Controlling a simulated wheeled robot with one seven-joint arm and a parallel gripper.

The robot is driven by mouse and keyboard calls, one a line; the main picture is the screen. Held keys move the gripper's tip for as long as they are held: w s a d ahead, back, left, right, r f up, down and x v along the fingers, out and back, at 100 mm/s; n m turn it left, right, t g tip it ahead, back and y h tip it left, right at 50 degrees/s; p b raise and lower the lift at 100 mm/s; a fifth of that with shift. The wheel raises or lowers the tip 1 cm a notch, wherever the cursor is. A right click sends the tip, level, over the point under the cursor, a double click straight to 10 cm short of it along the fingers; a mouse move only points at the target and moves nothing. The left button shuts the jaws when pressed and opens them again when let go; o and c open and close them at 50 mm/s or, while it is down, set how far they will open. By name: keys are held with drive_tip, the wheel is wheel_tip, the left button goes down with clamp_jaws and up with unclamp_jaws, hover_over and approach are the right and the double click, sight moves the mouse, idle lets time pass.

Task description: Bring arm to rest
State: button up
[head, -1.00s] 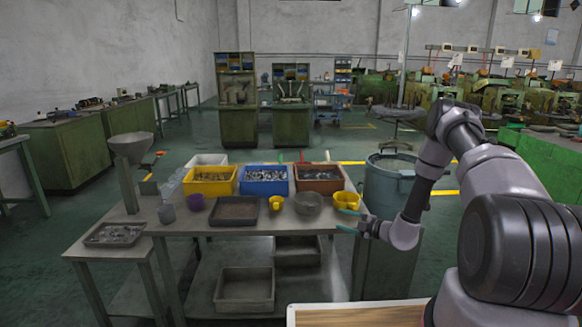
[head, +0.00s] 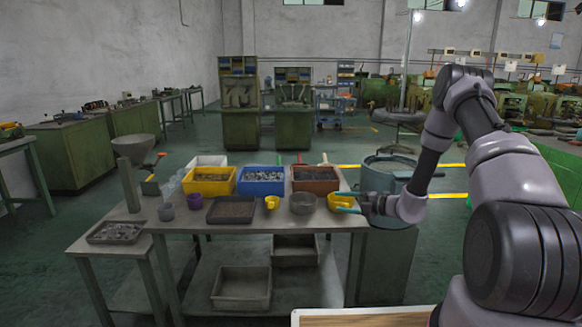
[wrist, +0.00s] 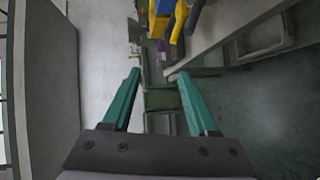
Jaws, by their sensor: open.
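My gripper (head: 347,202) is at the right end of the grey work table (head: 190,222), close by the yellow scoop (head: 338,199) in the head view. Its two teal fingers stand apart in the wrist view (wrist: 158,75), with nothing between them. The wrist view is turned on its side, with the table edge at upper right and a yellow thing above the right finger. In the head view I cannot tell whether the fingers touch the scoop. My arm comes from the lower right, bent up at the elbow.
Yellow (head: 208,187), blue (head: 261,187) and red-brown (head: 316,185) bins of parts stand along the table's back. A grey drum (head: 385,180) stands behind my gripper. A wooden-edged surface (head: 360,317) lies at the bottom. Green machines (head: 505,100) stand at the far right.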

drive_tip(key=s+a+r+n+g+h, duration=0.1)
drive_tip(key=s+r+n+g, duration=0.1)
drive_tip(key=s+r+n, duration=0.5)
drive_tip(key=s+a+r+n+g+h, duration=0.1)
drive_tip(key=s+a+r+n+g, duration=0.15)
drive_tip(key=r+n, duration=0.5)
drive_tip(key=s+a+r+n+g, duration=0.15)
drive_tip(key=s+r+n, duration=0.3)
drive_tip(key=r, duration=0.55)
drive_tip(key=s+d+r+n+t+h, duration=0.1)
drive_tip(key=s+d+r+n+h, duration=0.2)
drive_tip(key=s+n, duration=0.3)
drive_tip(key=s+d+r+n+t+h, duration=0.2)
drive_tip(key=s+r+n, duration=0.4)
drive_tip(key=s, duration=0.3)
drive_tip(key=s+d+r+n+t+h, duration=0.1)
drive_tip(key=s+d+r+n+h, duration=0.3)
drive_tip(key=s+d+r+n, duration=0.1)
drive_tip(key=shift+s+d+n, duration=0.55)
drive_tip(key=shift+s+n, duration=0.8)
drive_tip(key=shift+n, duration=0.15)
drive_tip(key=shift+r, duration=0.1)
